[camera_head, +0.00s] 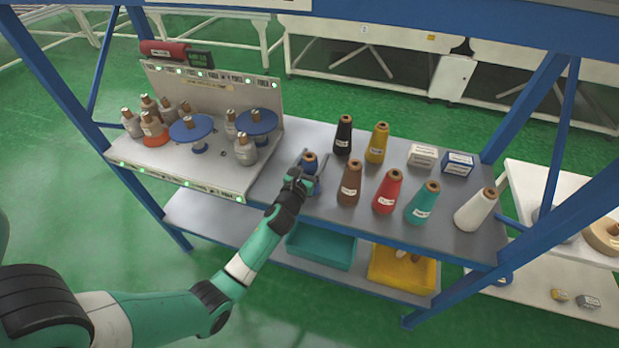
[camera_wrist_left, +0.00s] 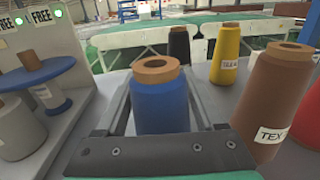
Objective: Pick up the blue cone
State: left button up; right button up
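The blue cone (camera_head: 310,163) with a brown core top stands upright on the grey shelf, at the left end of the group of cones. My left gripper (camera_head: 313,168) reaches it from the front. In the left wrist view the blue cone (camera_wrist_left: 160,105) stands between the two fingers, one on each side. The fingers are spread, with narrow gaps beside the cone. The cone's lower part is hidden behind the gripper body. My right gripper is not in view.
A brown cone (camera_head: 349,183) stands close on the right, a black cone (camera_head: 343,135) behind. A white panel rack (camera_head: 215,95) with bobbins is on the left.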

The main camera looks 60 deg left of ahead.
pick_arm(q)
grip_shut()
jog(key=shift+r, duration=0.15)
dwell(0.4)
jog(key=shift+r+p, duration=0.3)
jog(key=shift+p, duration=0.15)
jog(key=r+p, duration=0.4)
jog(key=shift+s+d, duration=0.15)
jog(key=shift+d, duration=0.2)
jog(key=d+r+p, duration=0.1)
jog(key=s+d+r+p, duration=0.1)
jog(key=r, duration=0.1)
jog(key=d+r+p, duration=0.1)
jog(key=p, duration=0.1)
jog(key=shift+s+d+r, duration=0.1)
jog(key=shift+s+r, duration=0.2)
jog(key=shift+s, duration=0.1)
jog(key=s+d+r+p, duration=0.1)
jog(key=s+d+r, duration=0.2)
jog(key=d, duration=0.5)
jog(key=shift+s+d+r+p, duration=0.25)
jog(key=shift+s+p, duration=0.1)
jog(key=shift+s, duration=0.5)
